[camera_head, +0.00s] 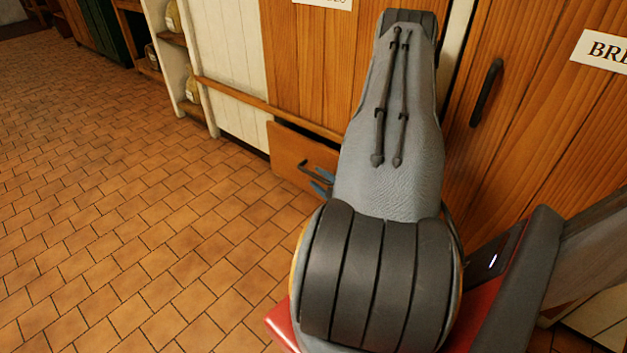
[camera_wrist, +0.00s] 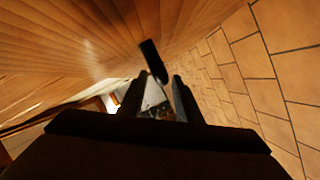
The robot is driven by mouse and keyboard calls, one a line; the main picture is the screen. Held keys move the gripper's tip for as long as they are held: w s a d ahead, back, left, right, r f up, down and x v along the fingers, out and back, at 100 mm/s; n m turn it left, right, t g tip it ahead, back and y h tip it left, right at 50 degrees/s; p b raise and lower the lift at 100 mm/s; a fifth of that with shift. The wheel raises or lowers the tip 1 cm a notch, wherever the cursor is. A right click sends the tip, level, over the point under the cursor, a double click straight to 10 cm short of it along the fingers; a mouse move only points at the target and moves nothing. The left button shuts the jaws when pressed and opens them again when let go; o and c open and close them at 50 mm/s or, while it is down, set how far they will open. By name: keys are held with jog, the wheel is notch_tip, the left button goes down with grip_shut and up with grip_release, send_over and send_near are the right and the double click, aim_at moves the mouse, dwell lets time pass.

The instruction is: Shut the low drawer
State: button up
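The low drawer (camera_head: 288,150) is a wooden box front low on the cabinet, left of my arm, and it stands out from the cabinet. Its dark bar handle (camera_head: 318,168) is partly seen beside my arm. Bluish tips of my gripper (camera_head: 322,182) show close to the handle; the rest is hidden behind my arm. In the wrist view my gripper (camera_wrist: 158,90) has two dark fingers spread apart, with a dark handle (camera_wrist: 152,60) just beyond and between them. Whether they touch the handle I cannot tell.
A tall wooden door with a dark handle (camera_head: 486,92) and a label (camera_head: 603,50) stands to the right. White shelves with jars (camera_head: 192,88) stand at the back left. The tiled floor (camera_head: 130,220) on the left is clear.

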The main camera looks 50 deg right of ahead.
jog(key=shift+b+x, duration=0.45)
jog(key=shift+x, duration=0.95)
grip_shut()
